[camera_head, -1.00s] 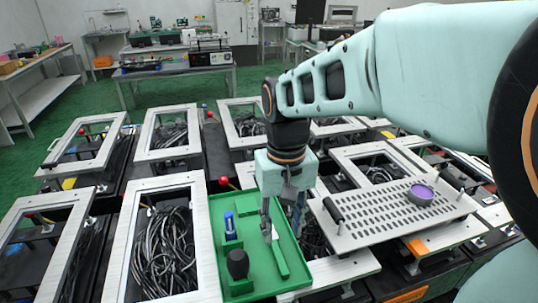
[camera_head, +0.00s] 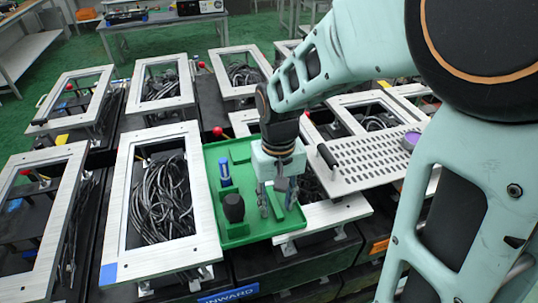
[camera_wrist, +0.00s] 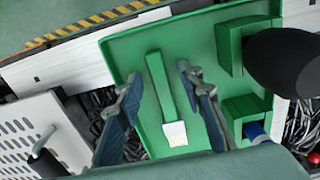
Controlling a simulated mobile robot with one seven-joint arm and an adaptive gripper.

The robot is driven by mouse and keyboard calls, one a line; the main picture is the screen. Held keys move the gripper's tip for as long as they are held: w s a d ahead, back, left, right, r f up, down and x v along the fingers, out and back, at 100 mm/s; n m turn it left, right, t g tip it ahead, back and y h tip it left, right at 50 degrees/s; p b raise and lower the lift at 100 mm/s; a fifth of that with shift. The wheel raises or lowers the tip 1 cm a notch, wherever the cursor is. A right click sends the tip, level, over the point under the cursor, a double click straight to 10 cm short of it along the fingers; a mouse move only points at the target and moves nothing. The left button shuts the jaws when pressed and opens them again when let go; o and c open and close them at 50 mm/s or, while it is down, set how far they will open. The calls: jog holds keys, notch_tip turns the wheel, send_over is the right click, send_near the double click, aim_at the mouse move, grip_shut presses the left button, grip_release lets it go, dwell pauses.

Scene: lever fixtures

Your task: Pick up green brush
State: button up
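The green brush (camera_wrist: 163,90) lies in the green tray (camera_wrist: 125,47). In the wrist view its straight handle points up the picture and its pale bristles (camera_wrist: 175,134) are at the lower end. My gripper (camera_wrist: 157,76) is open, one finger on each side of the brush, with visible gaps to it. I cannot tell how high the fingertips are above the tray floor.
A black rounded object (camera_head: 234,207) and a blue object (camera_head: 225,172) stand in holders along the tray's left side. A perforated plate (camera_head: 368,158) with a black handle is to the right. A framed opening with cables (camera_head: 160,195) is to the left.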

grip_shut()
jog(key=shift+r, duration=0.1)
